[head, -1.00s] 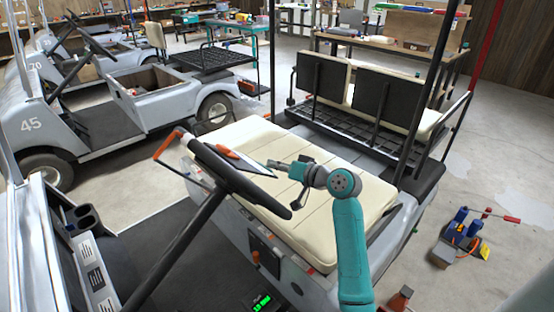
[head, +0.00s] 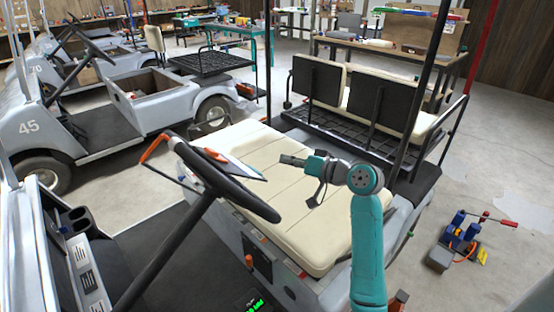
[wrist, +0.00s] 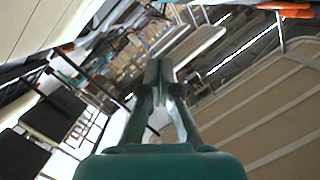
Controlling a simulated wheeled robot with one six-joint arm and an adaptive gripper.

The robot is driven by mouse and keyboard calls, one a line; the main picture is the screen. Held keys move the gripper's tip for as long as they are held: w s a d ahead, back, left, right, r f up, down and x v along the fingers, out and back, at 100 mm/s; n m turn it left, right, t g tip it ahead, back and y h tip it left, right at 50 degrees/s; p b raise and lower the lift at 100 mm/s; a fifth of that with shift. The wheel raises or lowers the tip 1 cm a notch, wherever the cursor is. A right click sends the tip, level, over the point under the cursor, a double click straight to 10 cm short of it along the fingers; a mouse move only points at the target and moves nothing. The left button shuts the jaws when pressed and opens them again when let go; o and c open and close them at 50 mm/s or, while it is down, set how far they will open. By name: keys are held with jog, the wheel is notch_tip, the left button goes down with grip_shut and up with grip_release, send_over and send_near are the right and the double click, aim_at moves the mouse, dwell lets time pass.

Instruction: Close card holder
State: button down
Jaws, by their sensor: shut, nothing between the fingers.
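A flat white panel with an orange edge (head: 240,168) shows behind the steering wheel (head: 228,185) in the head view, over the cream seat. It looks like the card holder, tilted and partly hidden by the wheel rim. I cannot tell how far open it is. My gripper (head: 284,160) is to the right of the panel, above the seat, apart from it and pointing left. In the wrist view my gripper (wrist: 158,68) has its fingers together with nothing between them. I cannot make out the card holder in the wrist view.
The cream seat (head: 290,220) lies below my arm. A black roof post (head: 425,85) and rear seats stand behind it. Other carts (head: 100,130) stand at the left; floor tools (head: 458,240) lie at the right.

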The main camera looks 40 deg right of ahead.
jog(key=c, duration=1.9)
grip_release()
jog(key=v, duration=0.3)
jog(key=shift+s, duration=0.15)
jog(key=o, duration=0.4)
jog(key=shift+s, duration=0.1)
jog(key=shift+o, duration=1)
jog(key=shift+a+f+m, duration=0.2)
jog(key=shift+f+m, duration=0.1)
jog(key=shift+m, duration=0.1)
jog(key=m+t+y, duration=0.4)
jog(key=m, duration=1.1)
send_near(246, 165)
jog(key=x, duration=0.5)
jog(key=f+x, duration=0.1)
jog(key=x, duration=0.1)
jog(key=shift+w+d+r, duration=0.15)
jog(key=shift+w, duration=0.35)
grip_shut()
